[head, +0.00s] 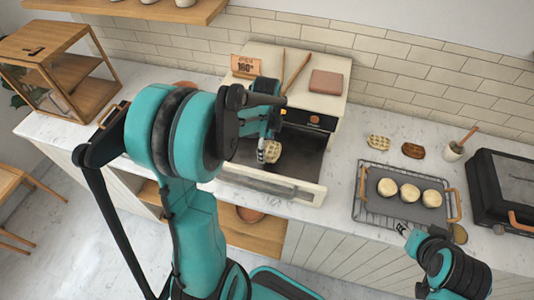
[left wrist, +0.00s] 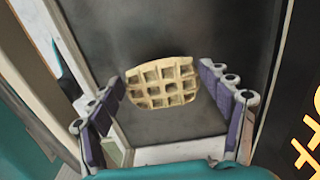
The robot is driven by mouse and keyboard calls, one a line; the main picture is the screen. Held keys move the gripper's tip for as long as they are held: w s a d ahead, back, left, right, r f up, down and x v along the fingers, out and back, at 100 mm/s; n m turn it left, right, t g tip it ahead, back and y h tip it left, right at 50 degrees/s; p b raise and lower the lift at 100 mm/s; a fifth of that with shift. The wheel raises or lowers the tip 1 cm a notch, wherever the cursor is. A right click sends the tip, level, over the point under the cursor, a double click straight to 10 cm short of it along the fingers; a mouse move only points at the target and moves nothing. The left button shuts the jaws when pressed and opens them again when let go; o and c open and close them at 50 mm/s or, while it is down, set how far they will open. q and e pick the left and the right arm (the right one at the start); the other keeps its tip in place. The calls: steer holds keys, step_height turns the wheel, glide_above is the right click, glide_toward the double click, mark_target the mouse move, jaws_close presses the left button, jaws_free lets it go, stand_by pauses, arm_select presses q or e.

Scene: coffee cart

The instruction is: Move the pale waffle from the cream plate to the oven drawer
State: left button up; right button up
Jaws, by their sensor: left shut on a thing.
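The pale waffle (head: 273,151) is between the fingers of my left gripper (head: 267,152), over the dark inside of the open oven drawer (head: 290,190). In the left wrist view the waffle (left wrist: 163,84) shows its grid face, and the left gripper's fingers (left wrist: 162,92) close on its two sides. The dark drawer floor lies behind it; I cannot tell whether the waffle touches it. The cream plate is not visible; my left arm covers part of the counter. My right gripper (head: 403,230) is near the counter's front edge by the rack; its opening is unclear.
The oven (head: 318,118) stands behind the drawer. A dark tray (head: 430,197) with three round pale items sits on a wire rack (head: 368,215) to the right. Another pale waffle (head: 378,142) and a brown one (head: 413,150) lie behind it. A wooden case (head: 60,65) stands at left.

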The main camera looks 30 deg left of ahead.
mark_target(267, 149)
arm_select(q)
step_height(267, 149, down, 4)
steer(key=shift+r+b, duration=0.2)
steer(key=shift+b, duration=0.25)
steer(key=shift+r, duration=0.1)
steer(key=o, duration=1.1)
steer(key=shift+f, duration=0.2)
steer(key=shift+o, duration=0.2)
steer(key=shift+r, duration=0.1)
